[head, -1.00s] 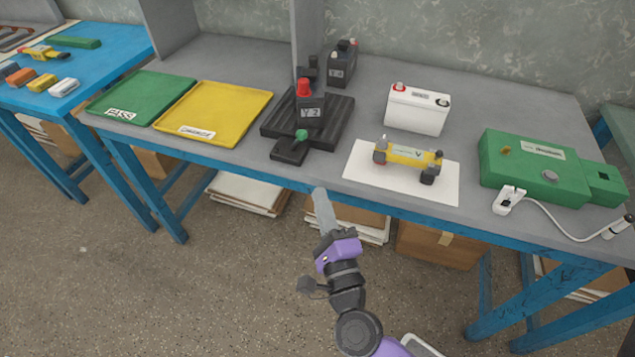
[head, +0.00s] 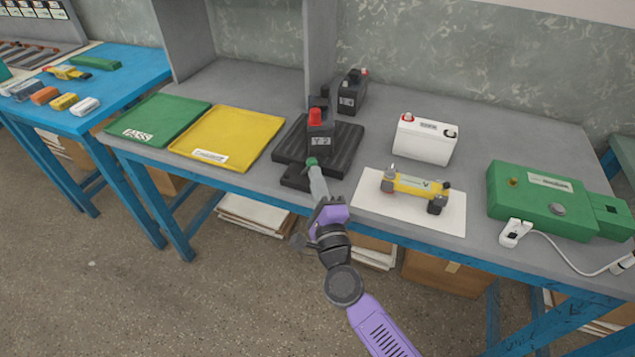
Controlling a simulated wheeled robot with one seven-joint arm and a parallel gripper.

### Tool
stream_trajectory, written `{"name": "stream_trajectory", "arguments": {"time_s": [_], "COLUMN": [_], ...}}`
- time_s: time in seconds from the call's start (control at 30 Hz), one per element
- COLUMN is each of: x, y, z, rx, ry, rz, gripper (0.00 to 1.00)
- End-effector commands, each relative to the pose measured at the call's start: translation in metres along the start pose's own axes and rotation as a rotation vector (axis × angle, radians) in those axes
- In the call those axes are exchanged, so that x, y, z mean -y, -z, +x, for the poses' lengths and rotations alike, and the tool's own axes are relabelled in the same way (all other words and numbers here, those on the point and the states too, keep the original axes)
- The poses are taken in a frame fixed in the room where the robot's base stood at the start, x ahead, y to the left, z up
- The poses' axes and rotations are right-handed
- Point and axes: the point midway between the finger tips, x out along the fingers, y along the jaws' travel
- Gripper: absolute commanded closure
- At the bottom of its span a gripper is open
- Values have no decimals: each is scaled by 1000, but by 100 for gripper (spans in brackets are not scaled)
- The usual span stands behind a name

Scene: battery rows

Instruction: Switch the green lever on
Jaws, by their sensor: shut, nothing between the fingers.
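The green lever knob (head: 311,162) sits at the front of a black base (head: 296,178) on the grey bench. My gripper (head: 315,172) is shut, with its fingertips at the knob, seemingly touching it or just in front of it. The fingers cover part of the lever and its base, so I cannot tell exact contact.
A green tray (head: 187,105) and a yellow tray (head: 264,115) lie to the left. A white battery (head: 425,142), a yellow device on a white sheet (head: 375,205) and a green box (head: 535,208) are to the right. A dark battery (head: 352,98) stands behind, beside a grey partition (head: 318,50).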

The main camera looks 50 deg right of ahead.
Motion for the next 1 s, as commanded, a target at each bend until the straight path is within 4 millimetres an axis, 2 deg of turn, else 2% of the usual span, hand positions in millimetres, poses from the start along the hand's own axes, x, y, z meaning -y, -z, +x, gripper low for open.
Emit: {"name": "stream_trajectory", "arguments": {"time_s": [1.0], "x": [7], "y": [-6], "z": [4], "rx": [0], "ry": [-53], "rz": [-76], "gripper": [100]}}
